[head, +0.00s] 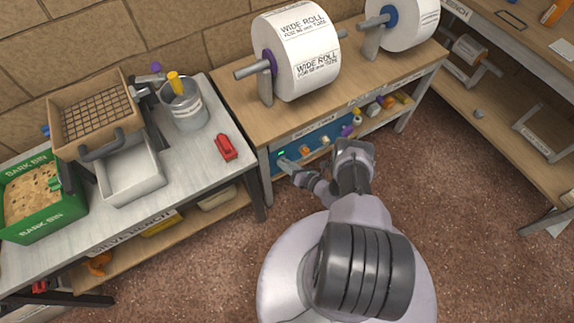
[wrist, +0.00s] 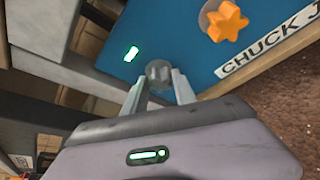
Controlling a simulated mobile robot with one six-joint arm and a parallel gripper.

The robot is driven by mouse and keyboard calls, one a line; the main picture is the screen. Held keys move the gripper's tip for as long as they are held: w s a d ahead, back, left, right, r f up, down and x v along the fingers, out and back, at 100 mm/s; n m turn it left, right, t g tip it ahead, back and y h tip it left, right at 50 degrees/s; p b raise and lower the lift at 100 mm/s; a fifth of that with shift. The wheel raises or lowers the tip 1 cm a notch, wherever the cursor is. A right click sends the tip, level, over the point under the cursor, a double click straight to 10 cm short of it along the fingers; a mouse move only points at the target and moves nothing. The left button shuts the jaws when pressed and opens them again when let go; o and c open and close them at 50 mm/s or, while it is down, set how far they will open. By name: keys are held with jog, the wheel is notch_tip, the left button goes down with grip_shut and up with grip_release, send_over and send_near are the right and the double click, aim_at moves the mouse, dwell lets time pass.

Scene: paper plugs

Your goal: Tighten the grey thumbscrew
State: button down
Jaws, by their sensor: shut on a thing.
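The grey thumbscrew (wrist: 158,71) is a small round knob on the blue panel in the wrist view. My gripper (wrist: 159,84) is shut on it, with one pale finger on each side. The blue panel (wrist: 185,50) fills the top of the wrist view, and in the head view it is the blue front (head: 325,136) below the roll bench. In the head view my gripper (head: 284,163) reaches the panel's lower left part, and the thumbscrew cannot be made out there.
An orange star knob (wrist: 223,21) sits to the right on the panel, above a white label (wrist: 265,50). A small green light (wrist: 131,54) glows left of the thumbscrew. The bench leg (head: 266,178) stands close left of my gripper. The brown floor (head: 470,235) is open at right.

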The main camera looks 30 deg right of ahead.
jog(key=shift+w+r, duration=0.1)
jog(key=c, duration=1)
grip_release()
jog(key=p+v, duration=0.5)
jog(key=v, duration=1.2)
jog(key=shift+s, duration=0.3)
